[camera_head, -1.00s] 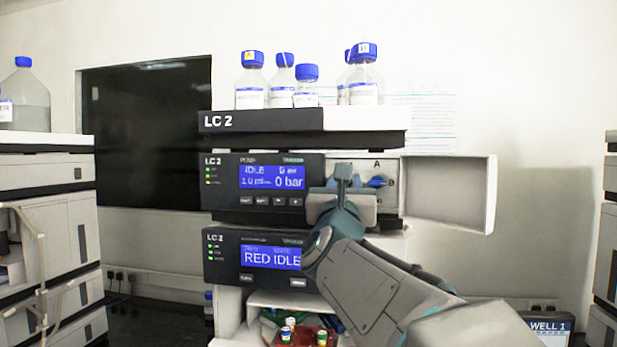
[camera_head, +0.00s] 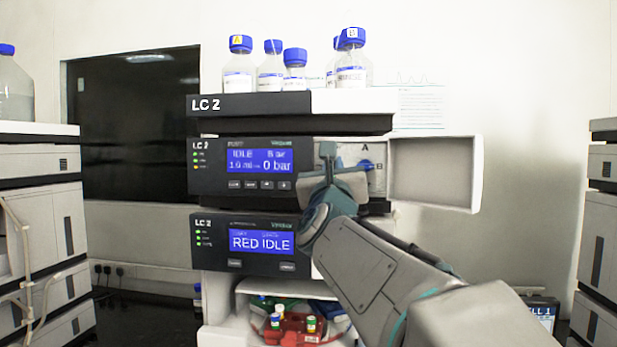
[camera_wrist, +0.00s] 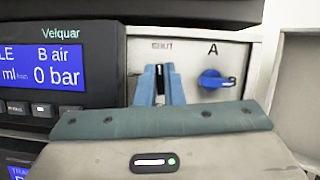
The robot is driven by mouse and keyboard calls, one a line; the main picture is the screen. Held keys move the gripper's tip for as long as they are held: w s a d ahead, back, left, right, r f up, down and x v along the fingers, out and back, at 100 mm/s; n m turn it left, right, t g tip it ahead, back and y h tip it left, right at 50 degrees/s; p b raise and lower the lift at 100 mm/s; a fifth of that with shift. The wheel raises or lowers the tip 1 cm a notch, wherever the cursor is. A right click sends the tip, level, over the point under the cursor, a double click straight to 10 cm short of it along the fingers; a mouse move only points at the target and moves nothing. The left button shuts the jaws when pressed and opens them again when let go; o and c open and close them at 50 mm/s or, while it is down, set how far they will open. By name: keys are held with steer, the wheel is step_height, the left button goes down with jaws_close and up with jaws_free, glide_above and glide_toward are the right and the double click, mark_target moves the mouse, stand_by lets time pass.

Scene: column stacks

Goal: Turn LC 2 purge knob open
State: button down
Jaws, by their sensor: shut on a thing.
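The LC 2 pump module (camera_head: 215,186) has a lit blue screen reading IDLE and 0 bar. Its door stands open to the right, baring a pale valve panel (camera_wrist: 215,60). My gripper (camera_head: 328,150) is at the left part of this panel, and in the wrist view (camera_wrist: 160,80) its blue fingers are closed around a small dark part, the purge knob (camera_wrist: 160,84). The fingers hide most of the knob, so I cannot tell its angle. A faint small label sits above it. A blue selector knob (camera_wrist: 216,80), below the letter A, is to the right, clear of my fingers.
The open door (camera_head: 434,173) stands right of the panel. Bottles with blue caps (camera_head: 295,70) stand on top of the stack. A lower LC 2 module (camera_head: 230,242) reads RED IDLE, with a red vial rack (camera_head: 290,322) below. Other stacks stand at left and right.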

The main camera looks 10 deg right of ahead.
steer(key=n+y+b, duration=0.2)
steer(key=n, duration=0.1)
steer(key=n+b, duration=0.2)
steer(key=shift+f+y, duration=0.25)
steer(key=shift+y, duration=0.15)
steer(key=n+y, duration=0.1)
steer(key=n, duration=0.1)
steer(key=n+b, duration=0.1)
steer(key=n, duration=0.1)
steer(key=n+y+b, duration=0.1)
steer(key=n, duration=0.1)
steer(key=shift+r+g+y, duration=0.25)
steer(key=shift+g+y, duration=0.05)
steer(key=n+g+y+p, duration=0.1)
steer(key=n, duration=0.3)
steer(key=shift+r, duration=0.15)
steer(key=n+p, duration=0.1)
steer(key=n, duration=0.1)
steer(key=n+g+p, duration=0.1)
steer(key=n, duration=0.1)
steer(key=shift+g+y, duration=0.3)
steer(key=shift+n, duration=0.5)
steer(key=c, duration=1.5)
jaws_free()
steer(key=shift+c, duration=0.2)
